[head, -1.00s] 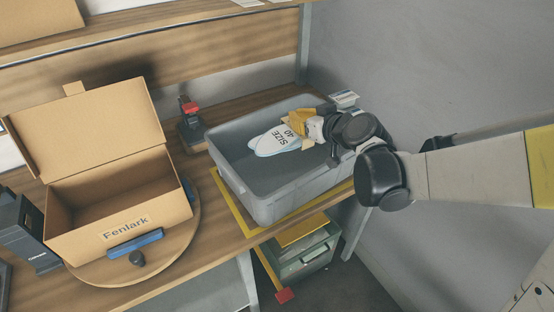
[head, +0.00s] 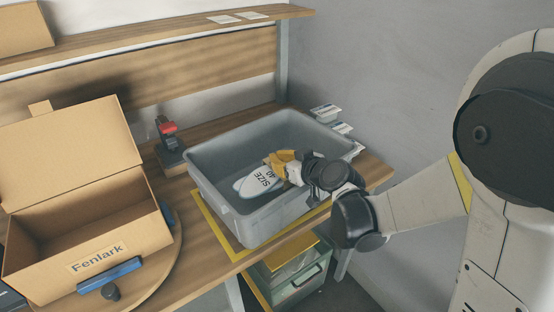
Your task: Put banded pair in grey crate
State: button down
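The banded pair (head: 256,182) is a pale insole pair marked "SIZE 40". It is inside the outline of the grey crate (head: 235,215), low near the crate's front side. My gripper (head: 283,167), with yellow-orange fingers, is at the pair's right end and appears to hold it. The fingertips are partly hidden, and I cannot tell whether the pair touches the crate floor. The crate stands on a yellow-edged mat on the bench.
An open cardboard box (head: 85,249) marked "Fenlark" stands on a round wooden turntable (head: 168,262) at left. A red-topped device (head: 168,140) stands behind the crate's left side. White cards (head: 325,110) lie at the crate's back right. A shelf (head: 150,36) runs above.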

jog(key=shift+f, duration=0.1)
jog(key=shift+f+b, duration=0.3)
jog(key=shift+b, duration=0.1)
jog(key=shift+s+f, duration=0.15)
jog(key=c, duration=1.6)
grip_release()
jog(key=shift+s+b, duration=0.15)
jog(key=shift+b, duration=0.15)
